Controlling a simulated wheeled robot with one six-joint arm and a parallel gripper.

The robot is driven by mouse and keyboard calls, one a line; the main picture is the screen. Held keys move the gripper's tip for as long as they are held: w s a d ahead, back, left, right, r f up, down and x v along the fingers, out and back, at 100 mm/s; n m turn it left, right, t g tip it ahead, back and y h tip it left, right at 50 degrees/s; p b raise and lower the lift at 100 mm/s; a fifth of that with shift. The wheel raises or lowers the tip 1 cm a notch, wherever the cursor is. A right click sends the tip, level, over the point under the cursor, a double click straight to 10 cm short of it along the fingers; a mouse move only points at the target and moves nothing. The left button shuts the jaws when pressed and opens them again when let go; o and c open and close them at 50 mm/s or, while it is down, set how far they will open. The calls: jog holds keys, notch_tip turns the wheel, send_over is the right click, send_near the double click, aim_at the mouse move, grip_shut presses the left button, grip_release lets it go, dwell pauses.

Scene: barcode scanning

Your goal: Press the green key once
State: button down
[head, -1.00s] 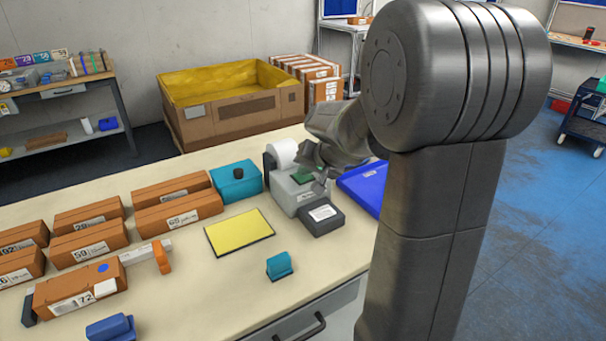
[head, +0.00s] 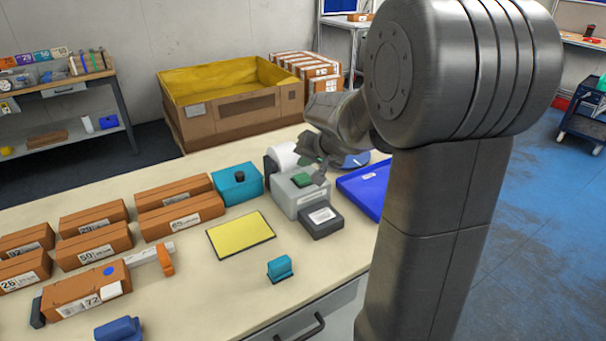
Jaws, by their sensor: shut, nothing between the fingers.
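The green key (head: 302,180) is a small raised green block on top of a grey box-shaped device (head: 291,199). The device stands at the right part of the table, with a white roll (head: 284,156) at its back. My gripper (head: 319,178) is shut and empty, pointing down just right of the green key. It partly overlaps the device in the head view. I cannot tell whether it touches the device or hovers above it. My wrist is behind and above the device.
A dark box with a white label (head: 321,222) stands in front of the device, a blue tray (head: 368,190) to its right, and a teal box (head: 238,184) to its left. A yellow mat (head: 240,236) and a teal block (head: 280,268) lie nearer. Several brown cartons fill the left.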

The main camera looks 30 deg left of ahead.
aim_at(306, 179)
notch_tip(306, 179, up, 3)
jog(key=shift+r+p, duration=0.2)
jog(key=shift+p, duration=0.7)
